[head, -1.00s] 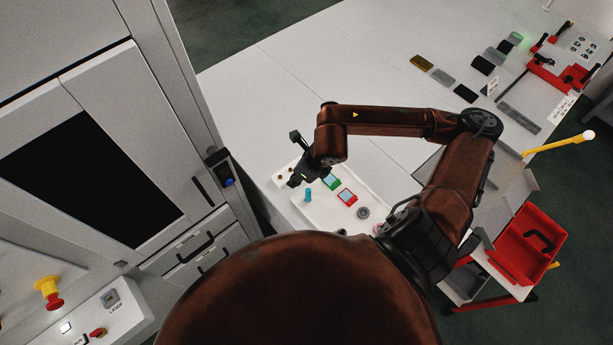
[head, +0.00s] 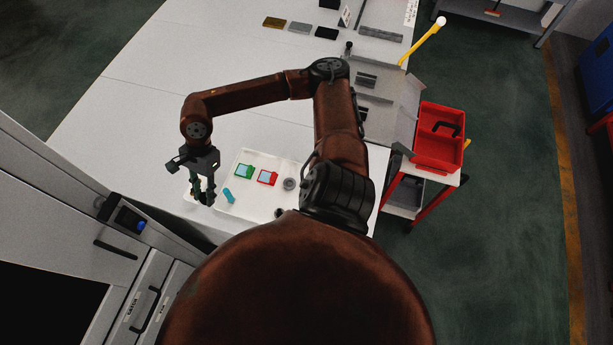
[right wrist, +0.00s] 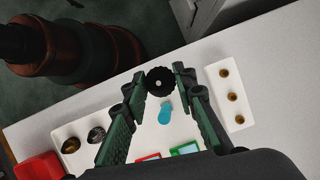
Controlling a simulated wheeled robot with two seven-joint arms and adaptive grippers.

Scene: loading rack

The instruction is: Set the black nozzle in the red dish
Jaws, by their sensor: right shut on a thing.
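The black nozzle (right wrist: 160,80), round with a ribbed rim and a small pale centre, sits between the fingertips of my right gripper (right wrist: 163,79) in the right wrist view. My left gripper is not in view.
A white holder (right wrist: 216,76) carries brass nozzles beside the gripper. A red bin (head: 438,150) stands right of the table.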

